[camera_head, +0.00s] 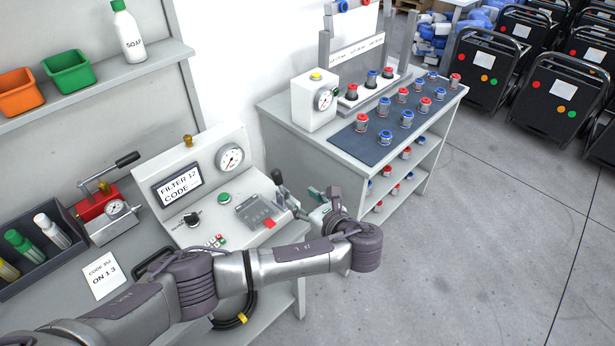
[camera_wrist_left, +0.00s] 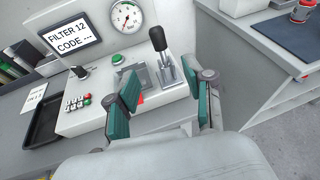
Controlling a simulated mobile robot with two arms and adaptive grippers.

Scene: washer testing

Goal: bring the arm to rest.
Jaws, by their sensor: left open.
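My left arm comes in from the left in the head view, and its left gripper (camera_head: 300,194) is over the right end of the grey test console (camera_head: 178,160). In the left wrist view the left gripper (camera_wrist_left: 165,112) has its green-padded fingers apart with nothing between them. A black-knobbed lever (camera_wrist_left: 158,40) stands on the console just beyond the fingertips, apart from them as far as I can tell. The console's screen (camera_head: 178,185) reads "FILTER 12 CODE ...". My right gripper is not in view.
A second bench (camera_head: 300,138) with a blue mat (camera_head: 350,146) holding several red and blue fittings stands to the right. A red pump (camera_head: 98,204) and a bottle tray (camera_head: 14,286) are at left. The grey floor (camera_head: 460,240) at right is clear. Black wheeled machines stand at back right.

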